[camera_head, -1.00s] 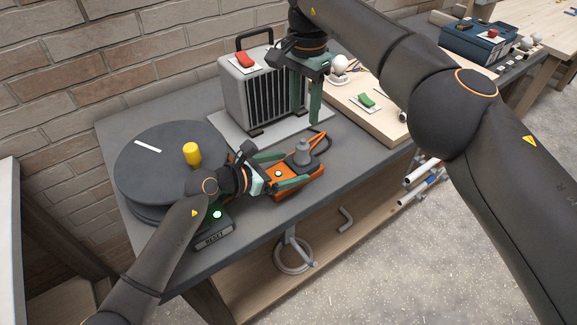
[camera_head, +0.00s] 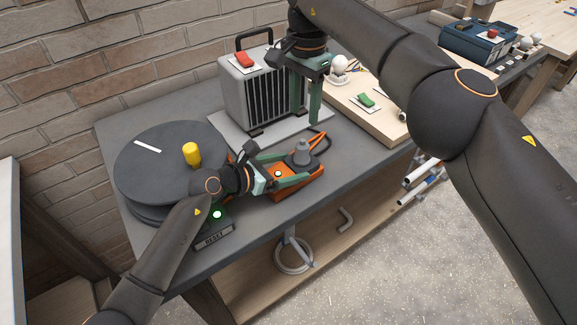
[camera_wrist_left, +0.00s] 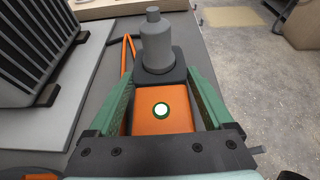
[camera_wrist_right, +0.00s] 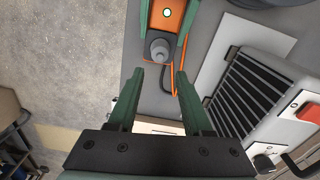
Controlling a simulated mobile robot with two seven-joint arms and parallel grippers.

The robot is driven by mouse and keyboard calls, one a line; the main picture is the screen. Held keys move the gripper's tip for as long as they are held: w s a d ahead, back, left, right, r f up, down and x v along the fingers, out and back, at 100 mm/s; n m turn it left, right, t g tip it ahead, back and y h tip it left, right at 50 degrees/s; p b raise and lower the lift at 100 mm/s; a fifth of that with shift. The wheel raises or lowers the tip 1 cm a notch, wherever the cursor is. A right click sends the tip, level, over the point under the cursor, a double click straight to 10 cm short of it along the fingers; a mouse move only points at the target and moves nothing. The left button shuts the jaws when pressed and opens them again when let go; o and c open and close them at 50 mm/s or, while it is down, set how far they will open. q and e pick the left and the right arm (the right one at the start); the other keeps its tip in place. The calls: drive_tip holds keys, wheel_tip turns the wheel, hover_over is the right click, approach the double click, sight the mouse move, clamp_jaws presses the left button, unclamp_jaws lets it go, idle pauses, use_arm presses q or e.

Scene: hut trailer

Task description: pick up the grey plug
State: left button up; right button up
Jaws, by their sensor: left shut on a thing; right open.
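The grey plug (camera_head: 303,148) stands upright in a dark square base at the end of an orange unit (camera_head: 300,188) on the grey bench. It is also in the left wrist view (camera_wrist_left: 157,42) and the right wrist view (camera_wrist_right: 158,50). In the left wrist view the fingers (camera_wrist_left: 157,62) flank the dark base. My right gripper (camera_head: 306,123) is open and empty, above the bench beyond the plug.
A grey finned box (camera_head: 248,92) with a red switch stands behind. A dark round turntable (camera_head: 150,175) with a yellow knob is at left, a reset box (camera_head: 213,235) in front of it. An orange cable loop (camera_head: 318,146) lies beside the plug. A wooden board (camera_head: 362,118) is at right.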

sight(303, 142)
use_arm(q)
drive_tip(key=c, duration=0.4)
use_arm(e)
drive_tip(key=shift+o, duration=0.2)
drive_tip(key=o, duration=0.3)
drive_tip(key=shift+f, duration=0.1)
drive_tip(key=shift+o, duration=0.3)
drive_tip(key=n, duration=0.1)
drive_tip(key=n+t, duration=0.1)
drive_tip(key=shift+s+d+f+n, duration=0.1)
drive_tip(key=shift+f+n, duration=0.2)
drive_tip(key=shift+n, duration=0.1)
drive_tip(key=shift+s+f+n+t, duration=0.15)
drive_tip(key=shift+s+n+t, duration=0.2)
drive_tip(key=shift+n, duration=0.65)
drive_tip(key=s+n+t, duration=0.3)
drive_tip(key=s+n, duration=0.1)
drive_tip(key=n, duration=0.2)
drive_tip(key=shift+y, duration=0.3)
drive_tip(key=x, duration=0.5)
drive_tip(key=shift+w+f, duration=0.1)
drive_tip(key=shift+f, duration=0.15)
drive_tip(key=shift+w+x, duration=0.1)
drive_tip(key=shift+x, duration=1.35)
drive_tip(key=shift+w+x, duration=0.15)
drive_tip(key=shift+x, duration=1.3)
